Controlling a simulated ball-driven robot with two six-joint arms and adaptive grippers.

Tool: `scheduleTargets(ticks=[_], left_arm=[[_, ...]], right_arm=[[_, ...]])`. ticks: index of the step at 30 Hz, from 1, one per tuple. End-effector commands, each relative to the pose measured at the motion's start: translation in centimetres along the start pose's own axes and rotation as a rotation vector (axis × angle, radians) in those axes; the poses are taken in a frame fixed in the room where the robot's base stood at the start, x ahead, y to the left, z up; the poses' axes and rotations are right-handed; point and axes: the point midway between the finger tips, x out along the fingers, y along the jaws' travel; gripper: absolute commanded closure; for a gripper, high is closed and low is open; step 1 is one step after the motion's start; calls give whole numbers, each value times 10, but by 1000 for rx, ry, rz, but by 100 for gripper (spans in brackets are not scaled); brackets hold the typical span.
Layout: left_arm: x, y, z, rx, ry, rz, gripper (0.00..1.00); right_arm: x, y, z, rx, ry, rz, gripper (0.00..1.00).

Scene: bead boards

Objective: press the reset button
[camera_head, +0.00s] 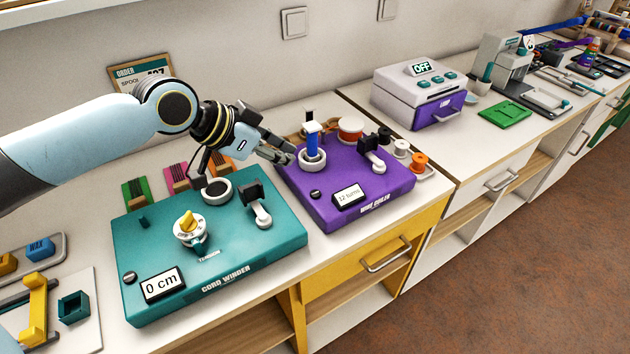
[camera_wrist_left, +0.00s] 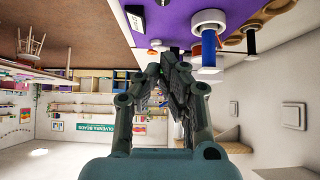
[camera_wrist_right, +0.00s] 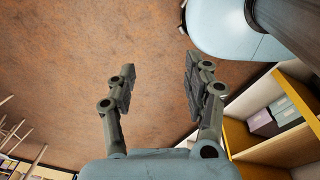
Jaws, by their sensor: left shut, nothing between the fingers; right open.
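Two devices stand on the bench: a teal cord winder (camera_head: 255,255) and a purple device (camera_head: 380,198) to its right. Each has a small dark round button at its front left, one on the teal box (camera_head: 129,278) and one on the purple box (camera_head: 315,194). I cannot read which is marked reset. My left gripper (camera_head: 287,155) is shut and empty, at the purple device's left rear, beside the blue spool (camera_head: 312,143). In the left wrist view the closed fingers (camera_wrist_left: 172,62) are near the purple top (camera_wrist_left: 180,15). My right gripper (camera_wrist_right: 158,72) is open and empty above the floor.
The purple device carries a display reading 12 turns (camera_head: 349,195) and a dark-headed lever (camera_head: 375,155). Several loose spools stand behind.

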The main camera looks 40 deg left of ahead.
Motion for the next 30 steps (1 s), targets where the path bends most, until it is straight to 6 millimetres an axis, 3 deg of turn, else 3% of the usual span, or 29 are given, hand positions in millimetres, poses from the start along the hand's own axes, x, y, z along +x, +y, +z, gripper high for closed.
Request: scheduleTargets(ticks=[7, 15, 21, 30], left_arm=[[44, 2, -2, -9, 3, 3, 100], [99, 2, 1, -5, -1, 3, 100], [117, 1, 22, -3, -2, 2, 100], [123, 1, 29, -1, 0, 1, 100]], right_arm=[[0, -3, -20, 3, 31, -4, 49], [0, -3, -21, 3, 32, -4, 49], [-1, -3, -18, 3, 28, -3, 49], [-1, -2, -15, 2, 22, -2, 49]])
